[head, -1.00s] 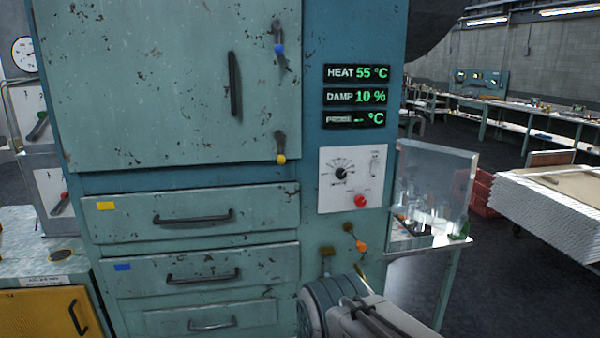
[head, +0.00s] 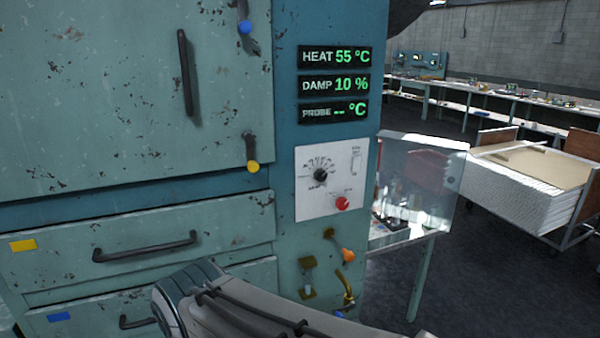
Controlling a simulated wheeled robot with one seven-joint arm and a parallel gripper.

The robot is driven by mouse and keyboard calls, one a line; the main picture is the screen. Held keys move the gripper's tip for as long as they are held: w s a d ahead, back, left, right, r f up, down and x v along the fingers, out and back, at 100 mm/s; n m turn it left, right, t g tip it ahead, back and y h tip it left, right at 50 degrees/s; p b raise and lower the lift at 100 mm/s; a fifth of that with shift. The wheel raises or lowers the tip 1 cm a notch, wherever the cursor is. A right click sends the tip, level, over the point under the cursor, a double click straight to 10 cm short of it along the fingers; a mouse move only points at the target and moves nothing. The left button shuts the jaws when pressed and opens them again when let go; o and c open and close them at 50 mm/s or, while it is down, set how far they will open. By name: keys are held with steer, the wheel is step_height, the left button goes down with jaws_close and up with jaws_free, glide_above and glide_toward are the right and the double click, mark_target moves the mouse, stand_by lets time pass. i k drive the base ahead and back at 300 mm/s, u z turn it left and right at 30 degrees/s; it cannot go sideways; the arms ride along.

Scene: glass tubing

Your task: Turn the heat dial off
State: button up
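The heat dial (head: 320,175) is a small black knob with a printed scale, on a white panel (head: 325,205) on the front of the blue-green cabinet. A red knob (head: 342,204) sits below and right of it on the same panel. The display above reads HEAT 55 °C (head: 335,57), DAMP 10 % and a blank PROBE value. The dial's exact setting is too small to read. My arm shows at the bottom, below the panel and apart from the dial. My gripper is not in view.
A clear upright panel (head: 420,180) stands right of the cabinet by a small table. Orange (head: 348,255) and yellow (head: 253,167) handles stick out from the cabinet front. A cart with a white stack (head: 525,190) stands at right. Open floor lies between.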

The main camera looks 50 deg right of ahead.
mark_target(320, 175)
steer(key=z, duration=0.65)
steer(key=i, duration=0.85)
steer(key=z, duration=0.8)
